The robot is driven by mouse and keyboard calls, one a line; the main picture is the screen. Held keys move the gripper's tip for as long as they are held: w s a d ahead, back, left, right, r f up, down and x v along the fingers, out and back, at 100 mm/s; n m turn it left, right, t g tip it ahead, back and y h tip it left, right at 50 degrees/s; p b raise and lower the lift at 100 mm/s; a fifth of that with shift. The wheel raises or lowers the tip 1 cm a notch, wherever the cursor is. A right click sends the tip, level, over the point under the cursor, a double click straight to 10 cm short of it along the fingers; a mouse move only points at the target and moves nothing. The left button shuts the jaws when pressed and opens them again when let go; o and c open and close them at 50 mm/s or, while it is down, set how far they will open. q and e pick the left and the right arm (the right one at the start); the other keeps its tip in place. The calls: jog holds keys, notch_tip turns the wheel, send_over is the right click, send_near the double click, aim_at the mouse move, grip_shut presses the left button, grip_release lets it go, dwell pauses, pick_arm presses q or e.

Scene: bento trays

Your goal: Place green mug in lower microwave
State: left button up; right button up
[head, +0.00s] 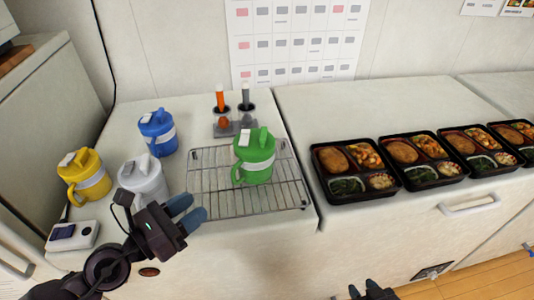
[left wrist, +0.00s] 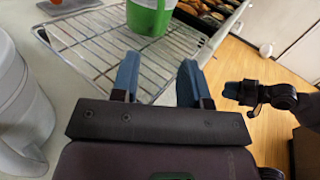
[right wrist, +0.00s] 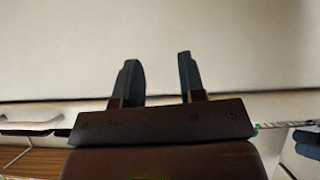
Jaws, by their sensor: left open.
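The green mug (head: 254,157) stands upright on a wire rack (head: 204,203) on the counter, with its lid on and its handle toward the lower left. In the left wrist view the lower part of the green mug (left wrist: 150,17) shows at the top, beyond the fingers. My left gripper (head: 190,208) is open and empty, in front of the rack's left corner and apart from the mug. It also shows in the left wrist view (left wrist: 158,78). My right gripper (head: 372,290) is low at the bottom edge; in the right wrist view (right wrist: 157,75) its fingers are apart and empty. No microwave can be made out.
A white mug (head: 145,180) stands close to my left gripper. A holder (head: 234,129) stands behind the rack. Several bento trays (head: 355,170) line the right counter.

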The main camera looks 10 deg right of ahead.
aim_at(234, 181)
pick_arm(q)
jog(key=shift+w+d+m, duration=0.25)
jog(key=shift+d+m, duration=0.15)
jog(key=shift+d, duration=0.05)
jog(key=p+x, duration=0.1)
jog(key=x, duration=0.3)
jog(key=shift+w+d+r, duration=0.1)
jog(key=shift+x, duration=3.05)
jog(key=shift+w+f, duration=0.15)
jog(key=shift+f, duration=0.05)
grip_shut()
jog(key=shift+r, duration=0.1)
